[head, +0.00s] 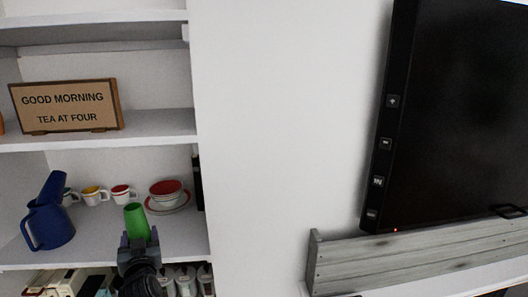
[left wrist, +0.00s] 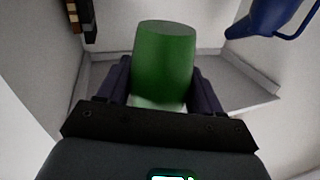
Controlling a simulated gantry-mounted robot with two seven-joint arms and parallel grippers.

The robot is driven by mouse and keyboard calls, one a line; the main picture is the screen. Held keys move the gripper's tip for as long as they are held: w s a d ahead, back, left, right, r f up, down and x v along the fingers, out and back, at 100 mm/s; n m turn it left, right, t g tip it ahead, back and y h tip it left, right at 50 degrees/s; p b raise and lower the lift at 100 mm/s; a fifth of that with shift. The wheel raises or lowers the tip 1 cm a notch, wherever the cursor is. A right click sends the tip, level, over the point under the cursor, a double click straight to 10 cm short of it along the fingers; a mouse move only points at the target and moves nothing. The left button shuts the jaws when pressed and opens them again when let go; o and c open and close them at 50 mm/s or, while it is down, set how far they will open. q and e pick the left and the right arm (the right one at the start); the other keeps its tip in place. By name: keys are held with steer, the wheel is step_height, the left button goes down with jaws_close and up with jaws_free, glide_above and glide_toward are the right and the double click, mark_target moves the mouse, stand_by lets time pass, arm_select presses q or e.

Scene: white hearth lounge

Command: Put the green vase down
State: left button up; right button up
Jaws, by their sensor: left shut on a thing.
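The green vase (head: 136,222) is a plain green tapered cylinder at the shelf with the cups, near its front edge in the head view. It fills the middle of the left wrist view (left wrist: 163,60). My left gripper (head: 139,243) is shut on the green vase, with one dark finger on each side of it in the left wrist view (left wrist: 161,88). I cannot tell whether the vase's base touches the shelf board (head: 180,238). My right gripper is not in view.
A blue pitcher (head: 47,218) stands left of the vase. Several small cups, including a yellow one (head: 94,195), and a red bowl (head: 166,192) on a saucer stand behind. A sign (head: 66,106) is on the shelf above. Canisters (head: 187,281) stand below.

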arm_select(q)
steer(key=f, duration=0.1)
steer(key=s+f, duration=0.1)
steer(key=f, duration=0.1)
steer(key=shift+f, duration=0.3)
steer(key=s+d+f+m+h+p, duration=0.1)
steer(key=s+f+p, duration=0.2)
steer(key=s+f, duration=0.65)
steer(key=s+d+f+h+p, duration=0.1)
steer(key=s+f+p, duration=0.35)
steer(key=f, duration=0.85)
steer(key=s+d+m+t+h+p, duration=0.15)
steer(key=s+d, duration=0.25)
steer(key=s, duration=0.6)
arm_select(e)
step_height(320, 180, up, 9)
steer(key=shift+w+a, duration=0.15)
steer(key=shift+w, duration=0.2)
arm_select(q)
steer(key=d+r+m+h, duration=0.2)
steer(key=d+r+h, duration=0.2)
steer(key=d+r, duration=0.2)
step_height(320, 180, up, 2)
steer(key=shift+s+r+m, duration=0.2)
steer(key=shift+s+m, duration=0.15)
steer(key=shift+s, duration=0.1)
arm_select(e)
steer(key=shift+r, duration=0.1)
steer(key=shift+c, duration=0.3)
